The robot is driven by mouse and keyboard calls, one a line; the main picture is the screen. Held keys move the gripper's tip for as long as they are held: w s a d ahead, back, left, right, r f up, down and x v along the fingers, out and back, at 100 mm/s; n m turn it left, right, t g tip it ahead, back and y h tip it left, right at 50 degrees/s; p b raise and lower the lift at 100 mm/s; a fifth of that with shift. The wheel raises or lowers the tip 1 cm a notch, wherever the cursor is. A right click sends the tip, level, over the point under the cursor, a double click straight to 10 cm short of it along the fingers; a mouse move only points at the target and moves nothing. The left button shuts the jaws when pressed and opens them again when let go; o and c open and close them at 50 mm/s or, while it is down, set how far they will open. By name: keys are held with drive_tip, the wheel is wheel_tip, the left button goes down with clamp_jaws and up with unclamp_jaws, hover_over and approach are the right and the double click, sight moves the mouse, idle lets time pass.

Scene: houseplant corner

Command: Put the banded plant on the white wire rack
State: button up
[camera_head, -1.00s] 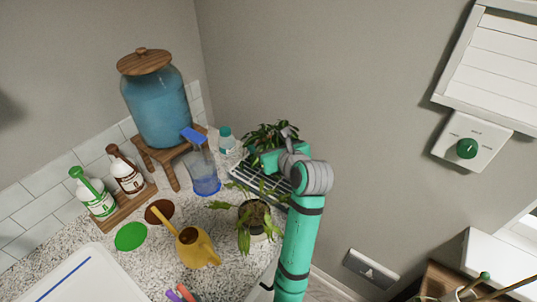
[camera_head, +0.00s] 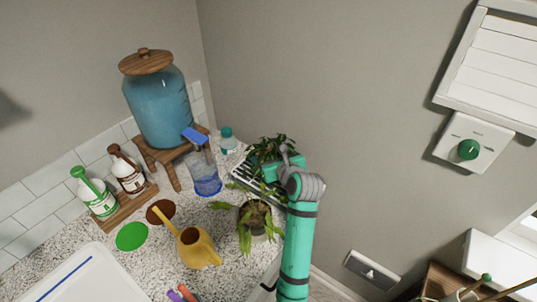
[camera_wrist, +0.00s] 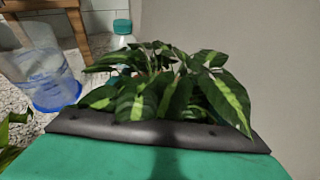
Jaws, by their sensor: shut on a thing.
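The banded plant (camera_head: 283,142), with dark green leaves striped in pale yellow-green, is in my gripper (camera_head: 267,160) at the white wire rack (camera_head: 240,176). Its leaves also fill the middle of the wrist view (camera_wrist: 232,100), behind the dark edge of my gripper (camera_wrist: 160,135). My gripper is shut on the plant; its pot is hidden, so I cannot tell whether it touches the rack. The rack lies at the back right of the counter, partly covered by my gripper and arm.
Another potted plant (camera_head: 246,238) stands in front of the rack, close to my arm. A clear blue-based pitcher (camera_head: 205,178) and a teal-capped bottle (camera_head: 228,142) stand left of the rack. A yellow watering can (camera_head: 197,249) is nearer the front. The wall is close behind.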

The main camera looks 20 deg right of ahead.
drive_tip(key=shift+w, duration=0.1)
drive_tip(key=o, duration=1.5)
drive_tip(key=shift+f, duration=0.1)
drive_tip(key=shift+o, duration=0.2)
drive_tip(key=shift+w, duration=0.1)
drive_tip(key=shift+s+d+r, duration=0.2)
drive_tip(key=shift+s+d, duration=0.05)
drive_tip(key=shift+s, duration=0.15)
drive_tip(key=v, duration=1.1)
drive_tip(key=shift+s+a+r, duration=0.2)
drive_tip(key=shift+s, duration=0.05)
drive_tip(key=shift+w, duration=0.15)
